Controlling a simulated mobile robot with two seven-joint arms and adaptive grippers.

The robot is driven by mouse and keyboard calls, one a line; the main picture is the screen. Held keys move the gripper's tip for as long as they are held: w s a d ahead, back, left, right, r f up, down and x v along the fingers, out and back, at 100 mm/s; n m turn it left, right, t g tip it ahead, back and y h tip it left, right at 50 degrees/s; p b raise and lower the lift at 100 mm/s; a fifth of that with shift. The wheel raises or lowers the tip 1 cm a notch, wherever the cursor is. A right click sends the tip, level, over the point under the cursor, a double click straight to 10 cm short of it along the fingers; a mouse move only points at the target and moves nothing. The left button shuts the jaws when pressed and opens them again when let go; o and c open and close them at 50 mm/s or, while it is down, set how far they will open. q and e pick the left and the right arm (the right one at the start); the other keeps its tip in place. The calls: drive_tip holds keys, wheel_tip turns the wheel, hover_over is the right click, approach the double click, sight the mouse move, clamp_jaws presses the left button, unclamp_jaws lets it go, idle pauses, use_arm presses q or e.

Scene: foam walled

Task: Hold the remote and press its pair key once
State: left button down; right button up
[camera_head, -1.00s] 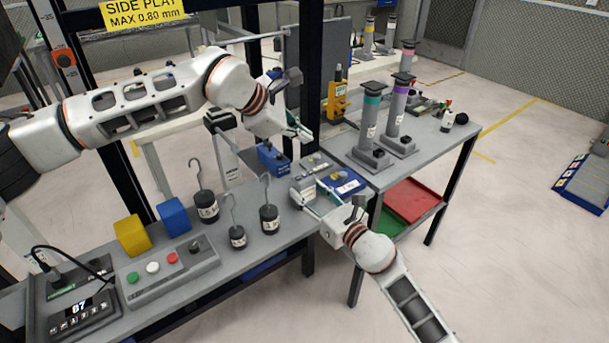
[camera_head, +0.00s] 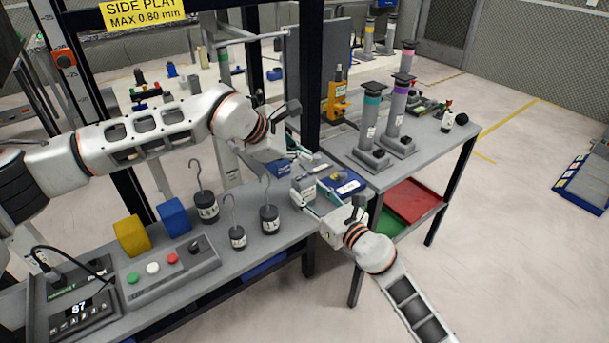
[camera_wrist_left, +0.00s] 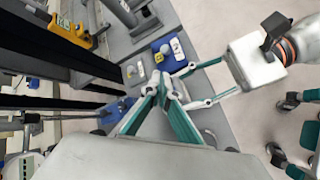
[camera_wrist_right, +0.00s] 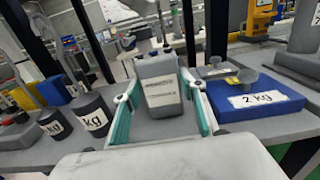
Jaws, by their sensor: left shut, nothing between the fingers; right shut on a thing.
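The remote (camera_wrist_right: 160,88) is a grey box with white label strips, standing upright between the teal fingers of my right gripper (camera_wrist_right: 163,105) in the right wrist view. My right gripper (camera_head: 312,192) is shut on it, above the bench edge in the head view. My left gripper (camera_head: 298,158) is just beyond, close to the remote. In the left wrist view its fingertips (camera_wrist_left: 163,88) are together and empty, close to the right gripper's fingers. The remote's key face is not readable, and I cannot tell whether a fingertip touches the pair key.
A blue block (camera_wrist_right: 258,102) labelled 2 kg lies right of the remote. Several hooked weights (camera_head: 269,219) stand on the bench at left, near a button box (camera_head: 168,264). A dark post (camera_head: 305,75) rises behind my grippers. Grey columns (camera_head: 372,125) stand on the right table.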

sight(310, 172)
use_arm(q)
drive_tip(key=shift+f, duration=1.5)
drive_tip(key=shift+f, duration=0.15)
drive_tip(key=shift+f, duration=0.25)
drive_tip(key=shift+f, duration=0.35)
idle(0.7)
drive_tip(key=shift+r, duration=0.95)
drive_tip(key=shift+r, duration=0.1)
wheel_tip(310, 172, up, 5)
drive_tip(key=shift+f, duration=0.1)
